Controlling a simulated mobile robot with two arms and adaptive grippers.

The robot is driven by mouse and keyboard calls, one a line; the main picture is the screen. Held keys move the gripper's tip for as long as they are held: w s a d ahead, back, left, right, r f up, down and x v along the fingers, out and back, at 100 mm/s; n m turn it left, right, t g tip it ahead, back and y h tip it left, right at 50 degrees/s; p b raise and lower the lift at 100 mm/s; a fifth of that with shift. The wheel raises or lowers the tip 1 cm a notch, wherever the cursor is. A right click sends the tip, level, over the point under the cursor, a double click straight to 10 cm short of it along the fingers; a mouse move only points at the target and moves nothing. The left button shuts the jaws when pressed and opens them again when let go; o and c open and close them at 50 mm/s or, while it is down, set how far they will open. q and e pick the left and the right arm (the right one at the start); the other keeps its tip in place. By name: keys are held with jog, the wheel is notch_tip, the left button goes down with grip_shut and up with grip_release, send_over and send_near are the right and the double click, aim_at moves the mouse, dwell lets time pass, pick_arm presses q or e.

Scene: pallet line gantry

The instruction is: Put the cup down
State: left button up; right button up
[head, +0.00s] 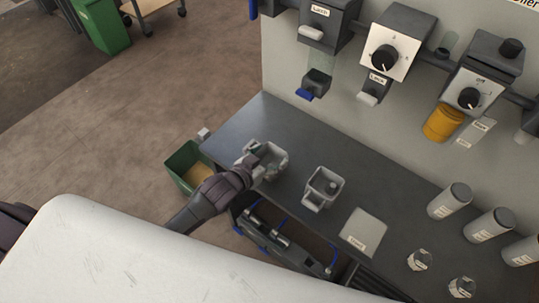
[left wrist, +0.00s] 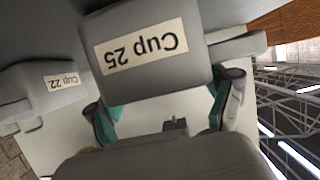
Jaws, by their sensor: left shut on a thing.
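A light grey cup (head: 277,162) is at the left end of the dark counter in the head view. My left gripper (head: 257,160) is shut on it, coming from the lower left. In the left wrist view, the cup (left wrist: 150,82) carries the label "Cup 25", seen upside down, and the fingers of my left gripper (left wrist: 168,108) reach along both its sides. I cannot tell whether its base touches the counter. My right gripper does not show.
The dark counter (head: 310,149) has a second grey cup (head: 323,187), labelled "Cup 22" in the left wrist view (left wrist: 42,88), and a pale labelled plate (head: 364,231). Several canisters (head: 450,201) stand at right. Dispensers (head: 390,49) hang above. A green bin (head: 184,167) stands left.

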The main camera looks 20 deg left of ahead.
pick_arm(q)
jog(key=shift+f, duration=0.15)
jog(key=o, duration=1.1)
jog(key=shift+o, duration=0.2)
